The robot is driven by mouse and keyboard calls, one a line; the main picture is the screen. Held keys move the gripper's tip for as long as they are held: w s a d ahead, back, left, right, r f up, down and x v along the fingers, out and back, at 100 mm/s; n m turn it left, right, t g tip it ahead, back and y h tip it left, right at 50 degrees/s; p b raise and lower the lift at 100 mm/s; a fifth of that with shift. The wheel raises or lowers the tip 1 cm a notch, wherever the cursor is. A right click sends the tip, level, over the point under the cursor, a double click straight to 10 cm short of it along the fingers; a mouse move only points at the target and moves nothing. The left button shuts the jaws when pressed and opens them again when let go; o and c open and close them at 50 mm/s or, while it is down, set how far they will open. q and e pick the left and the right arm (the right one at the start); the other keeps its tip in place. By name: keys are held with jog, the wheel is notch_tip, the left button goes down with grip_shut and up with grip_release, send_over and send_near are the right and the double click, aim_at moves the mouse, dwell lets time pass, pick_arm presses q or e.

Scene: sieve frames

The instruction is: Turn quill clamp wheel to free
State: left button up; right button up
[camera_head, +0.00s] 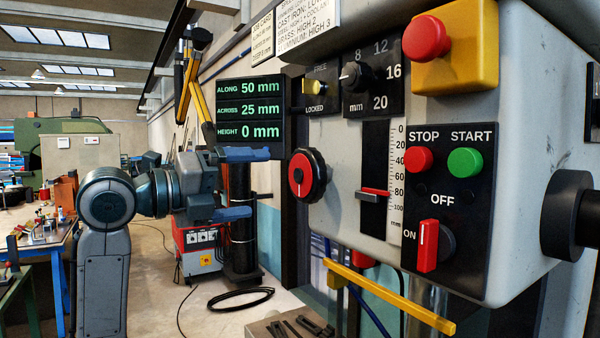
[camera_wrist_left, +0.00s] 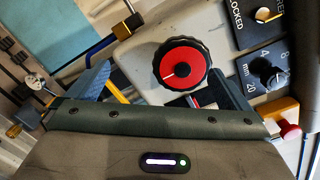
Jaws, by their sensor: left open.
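The clamp wheel (camera_head: 306,175) is a black knurled wheel with a red face and a white line, on the left side of the grey machine head. It also shows in the left wrist view (camera_wrist_left: 180,64). A gap shows between fingertips and wheel in the head view. In the left wrist view, the wheel appears between the fingers. My right gripper is not visible.
Right of the wheel are a depth slider (camera_head: 374,195), a mm dial (camera_head: 356,76), a stop/start panel (camera_head: 449,180) and a red mushroom button (camera_head: 427,38). A yellow bar (camera_head: 390,296) juts out below. A readout (camera_head: 249,110) stands behind my left gripper.

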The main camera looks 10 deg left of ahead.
aim_at(298, 171)
pick_arm(q)
jog(key=s+d+r+m, duration=0.1)
jog(key=s+r+m, duration=0.1)
jog(key=s+m, duration=0.15)
jog(key=shift+n+h, duration=0.3)
jog(key=shift+n, duration=0.15)
jog(key=p+x, duration=0.4)
jog(key=x, duration=0.6)
jog(key=shift+d+p, duration=0.15)
jog(key=shift+p, duration=0.2)
jog(key=shift+w+d, duration=0.2)
jog(key=shift+d, duration=0.05)
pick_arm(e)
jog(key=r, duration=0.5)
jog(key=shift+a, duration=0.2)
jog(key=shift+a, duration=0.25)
pick_arm(q)
jog(key=c, duration=0.9)
